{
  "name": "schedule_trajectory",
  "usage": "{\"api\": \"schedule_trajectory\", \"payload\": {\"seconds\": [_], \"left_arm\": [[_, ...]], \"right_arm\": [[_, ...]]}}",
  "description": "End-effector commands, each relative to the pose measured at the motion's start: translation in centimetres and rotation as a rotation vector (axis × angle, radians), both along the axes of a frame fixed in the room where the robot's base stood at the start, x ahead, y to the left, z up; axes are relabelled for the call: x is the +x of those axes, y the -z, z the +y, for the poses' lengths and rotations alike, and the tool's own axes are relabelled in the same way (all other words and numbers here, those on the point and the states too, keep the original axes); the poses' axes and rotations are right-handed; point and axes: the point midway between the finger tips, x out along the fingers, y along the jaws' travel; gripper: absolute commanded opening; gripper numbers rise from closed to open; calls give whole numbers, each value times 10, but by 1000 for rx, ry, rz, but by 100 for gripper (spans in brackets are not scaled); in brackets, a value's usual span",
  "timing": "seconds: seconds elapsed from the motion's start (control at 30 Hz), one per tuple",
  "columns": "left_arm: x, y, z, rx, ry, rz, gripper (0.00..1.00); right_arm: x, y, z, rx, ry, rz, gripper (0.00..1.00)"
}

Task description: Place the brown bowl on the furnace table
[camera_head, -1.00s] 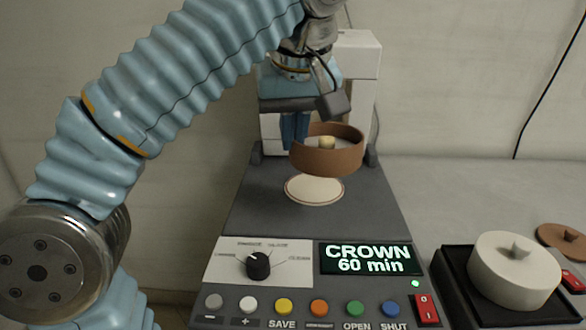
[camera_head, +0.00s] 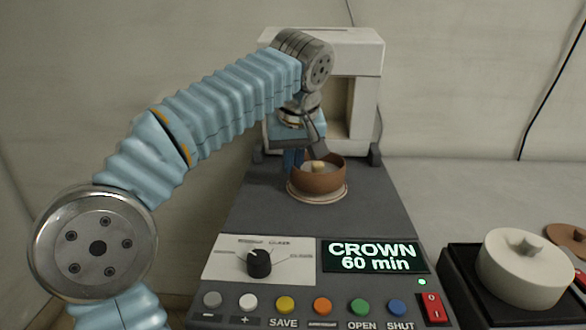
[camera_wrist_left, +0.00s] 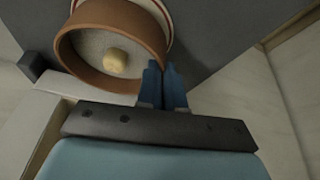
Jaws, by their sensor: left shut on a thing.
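The brown bowl (camera_head: 321,181) sits upright over the round pale furnace table (camera_head: 318,196), whose rim shows around the bowl's base. A small tan piece (camera_head: 319,167) lies inside the bowl. My left gripper (camera_head: 293,160) is shut on the bowl's wall at its left side. In the left wrist view the blue fingers (camera_wrist_left: 163,85) pinch the rim of the bowl (camera_wrist_left: 80,50), and the tan piece (camera_wrist_left: 115,62) shows inside. I cannot tell whether the bowl's base touches the table. My right gripper is not in view.
The white furnace body (camera_head: 365,70) stands behind the bowl. In front is a control panel with a dial (camera_head: 259,263), several buttons and a display (camera_head: 372,256) reading CROWN 60 min. At right, a cream lidded pot (camera_head: 522,268) stands on a black tray (camera_head: 462,290).

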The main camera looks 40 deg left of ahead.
Motion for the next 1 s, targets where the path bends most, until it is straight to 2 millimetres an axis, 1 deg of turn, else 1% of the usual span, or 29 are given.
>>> {"api": "schedule_trajectory", "payload": {"seconds": [0.03,0.1,0.33,0.43,0.47,0.6,0.87,0.97,1.0], "left_arm": [[0,7,0,1,-1,-2,0],[0,11,0,0,-1,-3,0],[0,10,0,0,0,-3,0],[0,13,0,0,0,-3,0],[0,13,0,0,-1,-2,10],[0,13,0,0,-1,-2,31],[0,12,0,0,-1,-2,32],[-1,7,-1,-1,1,-2,32],[-2,2,-3,-1,1,-3,32]], "right_arm": [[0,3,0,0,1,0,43],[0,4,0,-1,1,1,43],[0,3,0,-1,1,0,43],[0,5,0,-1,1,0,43],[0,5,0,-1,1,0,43],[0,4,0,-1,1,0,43],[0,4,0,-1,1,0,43],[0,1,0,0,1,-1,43],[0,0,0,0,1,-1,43]]}}
